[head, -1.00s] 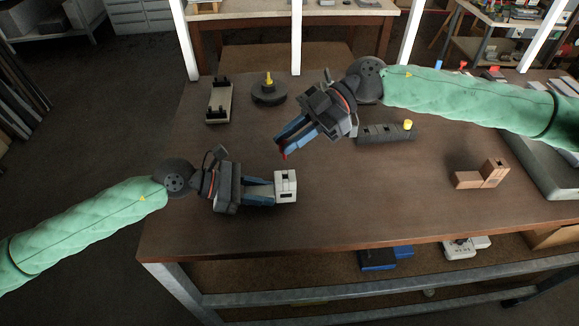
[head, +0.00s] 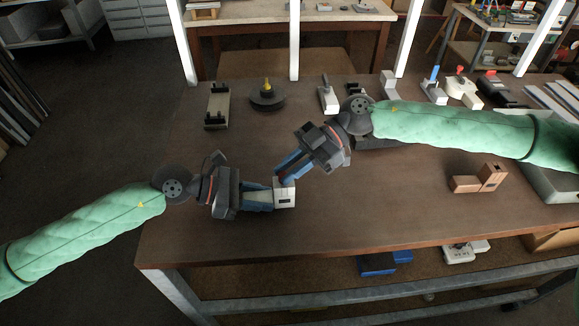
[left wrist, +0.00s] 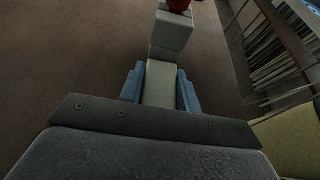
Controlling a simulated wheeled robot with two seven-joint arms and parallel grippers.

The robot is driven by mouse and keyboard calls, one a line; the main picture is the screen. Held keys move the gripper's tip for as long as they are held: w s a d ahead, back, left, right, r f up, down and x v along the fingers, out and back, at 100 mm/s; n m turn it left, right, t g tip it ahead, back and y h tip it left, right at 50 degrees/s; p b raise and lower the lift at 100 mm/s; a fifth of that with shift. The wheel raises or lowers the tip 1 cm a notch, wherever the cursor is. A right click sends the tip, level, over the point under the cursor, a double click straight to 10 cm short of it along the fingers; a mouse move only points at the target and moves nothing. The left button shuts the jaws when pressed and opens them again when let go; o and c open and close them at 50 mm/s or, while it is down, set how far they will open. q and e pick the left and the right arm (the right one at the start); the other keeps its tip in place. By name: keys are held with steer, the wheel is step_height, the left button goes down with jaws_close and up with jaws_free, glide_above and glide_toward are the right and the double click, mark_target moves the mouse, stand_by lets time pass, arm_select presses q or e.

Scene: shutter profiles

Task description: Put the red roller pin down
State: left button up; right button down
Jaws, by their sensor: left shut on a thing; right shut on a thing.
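My left gripper (head: 270,196) is shut on a pale grey-white block (head: 286,199), low over the middle of the table. The left wrist view shows the block (left wrist: 172,32) reaching forward from between the blue fingers. My right gripper (head: 284,177) is shut and points down and left at the top of this block. A small part of the red roller pin (head: 280,182) shows at its fingertips; the fingers hide the rest. In the left wrist view the red pin (left wrist: 179,5) shows at the block's far end, cut off by the picture edge. I cannot tell whether it touches.
A wooden step-shaped block (head: 466,184) lies at right beside a grey tray (head: 553,185). A clamp fixture (head: 217,108) and a round dark base with a yellow knob (head: 267,97) stand at back left. Several small devices line the back right. The table front (head: 370,220) is clear.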

steer(key=shift+f, duration=0.2)
steer(key=c, duration=1.3)
jaws_free()
steer(key=shift+w+d+r, duration=0.1)
steer(key=shift+d+r, duration=0.05)
steer(key=shift+r, duration=0.3)
steer(key=v, duration=1.1)
steer(key=shift+w+d+r, duration=0.1)
steer(key=shift+w+d, duration=0.05)
steer(key=shift+d, duration=0.1)
